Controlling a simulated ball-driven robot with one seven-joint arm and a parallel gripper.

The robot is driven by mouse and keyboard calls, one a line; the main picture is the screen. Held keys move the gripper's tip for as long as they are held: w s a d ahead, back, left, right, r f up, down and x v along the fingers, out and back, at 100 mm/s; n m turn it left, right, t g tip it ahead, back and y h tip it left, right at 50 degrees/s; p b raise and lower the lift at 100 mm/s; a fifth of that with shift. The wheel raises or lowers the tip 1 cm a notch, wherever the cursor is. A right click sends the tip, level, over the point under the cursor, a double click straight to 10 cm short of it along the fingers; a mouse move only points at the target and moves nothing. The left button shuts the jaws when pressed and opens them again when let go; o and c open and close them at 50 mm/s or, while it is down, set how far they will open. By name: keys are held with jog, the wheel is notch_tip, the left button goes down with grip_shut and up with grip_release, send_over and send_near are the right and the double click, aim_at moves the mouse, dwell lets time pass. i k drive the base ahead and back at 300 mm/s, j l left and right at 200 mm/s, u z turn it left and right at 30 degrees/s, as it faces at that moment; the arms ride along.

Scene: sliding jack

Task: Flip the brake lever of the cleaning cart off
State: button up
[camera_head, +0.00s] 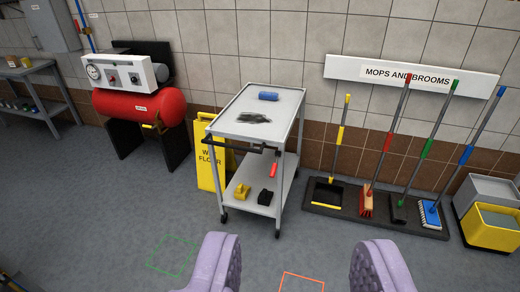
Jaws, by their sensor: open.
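The cleaning cart (238,135) is a grey two-shelf trolley on casters, standing near the tiled wall in the middle of the view. A dark push handle (232,147) runs along its near left end. A small red lever (273,170), likely the brake lever, hangs below the top at the right of that end, tilted. My gripper (295,270) is at the bottom of the view, its two purple padded fingers wide apart with nothing between them. It is well short of the cart and lower in the picture.
A yellow wet-floor sign (208,160) stands close at the cart's left. A red compressor tank (140,107) is farther left. Mops and brooms stand in a dark tray (345,212) at right. Green (173,255) and orange (302,279) outlines mark the clear floor in front.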

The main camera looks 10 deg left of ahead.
aim_at(278, 154)
jog(key=i+l, duration=0.4)
jog(key=i, duration=0.35)
jog(key=i+l+u, duration=0.15)
jog(key=i+l, duration=0.3)
jog(key=i, duration=0.3)
jog(key=i+l, duration=0.5)
jog(key=i, duration=0.2)
jog(key=i+l+u, duration=0.15)
jog(key=i+l, duration=0.35)
jog(key=i, duration=0.25)
